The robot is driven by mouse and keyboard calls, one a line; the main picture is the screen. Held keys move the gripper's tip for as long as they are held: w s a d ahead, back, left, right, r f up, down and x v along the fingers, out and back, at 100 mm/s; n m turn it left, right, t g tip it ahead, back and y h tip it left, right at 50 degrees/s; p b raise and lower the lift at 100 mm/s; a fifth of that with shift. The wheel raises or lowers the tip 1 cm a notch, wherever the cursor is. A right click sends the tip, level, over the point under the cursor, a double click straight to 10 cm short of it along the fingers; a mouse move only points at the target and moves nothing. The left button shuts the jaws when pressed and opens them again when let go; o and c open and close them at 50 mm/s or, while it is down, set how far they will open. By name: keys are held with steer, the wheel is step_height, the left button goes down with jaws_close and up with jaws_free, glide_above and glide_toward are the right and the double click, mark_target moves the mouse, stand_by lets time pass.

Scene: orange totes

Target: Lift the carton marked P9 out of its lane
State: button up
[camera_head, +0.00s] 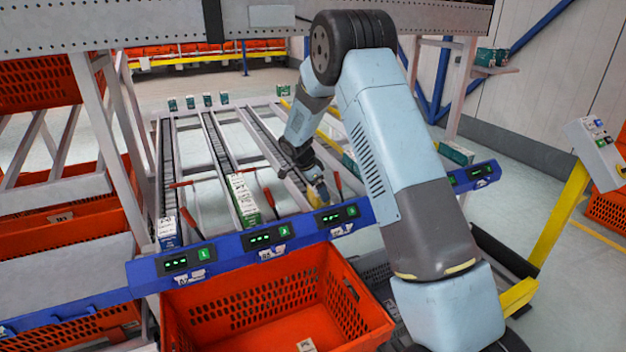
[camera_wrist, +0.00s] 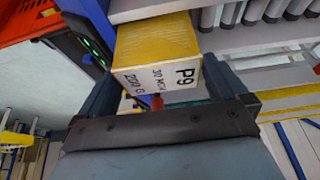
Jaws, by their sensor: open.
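The carton marked P9 (camera_wrist: 158,62) is a yellow box with a white printed face, seen large in the wrist view. It sits at the front end of a roller lane by the blue rail. My gripper (camera_wrist: 160,80) is open, with one dark finger on each side of the carton. I cannot tell whether either finger touches it. In the head view, my gripper (camera_head: 309,172) is over the lane just behind the blue rail, and a small yellow part of the carton (camera_head: 318,194) shows below it, mostly hidden.
The blue rail (camera_head: 225,255) with green displays runs along the lane fronts. A green and white carton (camera_head: 243,199) and a blue and white carton (camera_head: 167,232) stand in lanes to the left. An orange tote (camera_head: 275,300) is below the rail. Red levers (camera_head: 335,183) flank the lanes.

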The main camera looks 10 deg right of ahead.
steer(key=shift+x, duration=1.45)
steer(key=shift+c, duration=0.3)
steer(key=c, duration=0.7)
step_height(320, 180, up, 11)
steer(key=shift+r, duration=0.25)
steer(key=shift+c, duration=0.4)
